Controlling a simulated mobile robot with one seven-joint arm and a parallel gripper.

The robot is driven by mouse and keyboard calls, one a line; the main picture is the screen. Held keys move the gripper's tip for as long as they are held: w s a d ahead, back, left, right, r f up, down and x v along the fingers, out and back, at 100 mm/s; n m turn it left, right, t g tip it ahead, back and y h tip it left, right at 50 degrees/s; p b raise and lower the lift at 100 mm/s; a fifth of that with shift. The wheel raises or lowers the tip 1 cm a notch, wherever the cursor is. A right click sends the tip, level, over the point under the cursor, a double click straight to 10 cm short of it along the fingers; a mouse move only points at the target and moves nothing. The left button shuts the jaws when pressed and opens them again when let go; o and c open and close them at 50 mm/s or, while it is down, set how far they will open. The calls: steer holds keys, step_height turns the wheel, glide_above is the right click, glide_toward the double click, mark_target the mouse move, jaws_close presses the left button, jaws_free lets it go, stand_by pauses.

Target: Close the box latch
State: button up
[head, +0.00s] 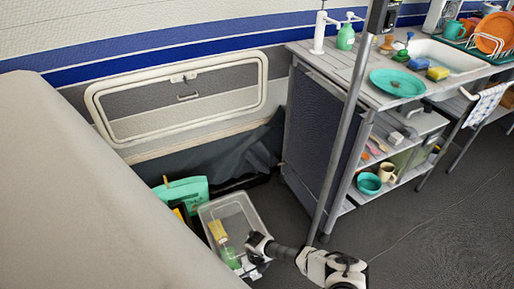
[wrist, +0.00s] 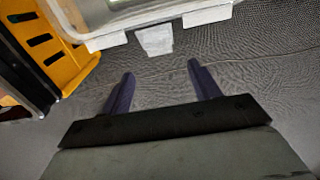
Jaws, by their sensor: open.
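The clear plastic box (head: 230,212) stands on the floor at lower middle in the head view, with yellow and green items visible inside it. Its pale rim (wrist: 105,38) crosses the top of the wrist view. A light grey latch tab (wrist: 155,41) sticks out from this rim toward my gripper. My gripper (wrist: 160,72) is open, with its two dark fingers apart and nothing between them. The latch tab lies just beyond the fingertips, roughly in line with the gap; I see no contact. In the head view my arm's end hides the box's near right corner.
A yellow slotted crate (wrist: 48,42) stands left of the box in the wrist view. The kitchen counter (head: 340,62) stands to the right. Dark floor (head: 420,240) is open at lower right.

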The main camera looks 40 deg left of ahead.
step_height(320, 180, down, 7)
steer(key=shift+f+b, duration=0.1)
steer(key=shift+b, duration=1.1)
steer(key=c, duration=0.8)
steer(key=shift+c, duration=0.2)
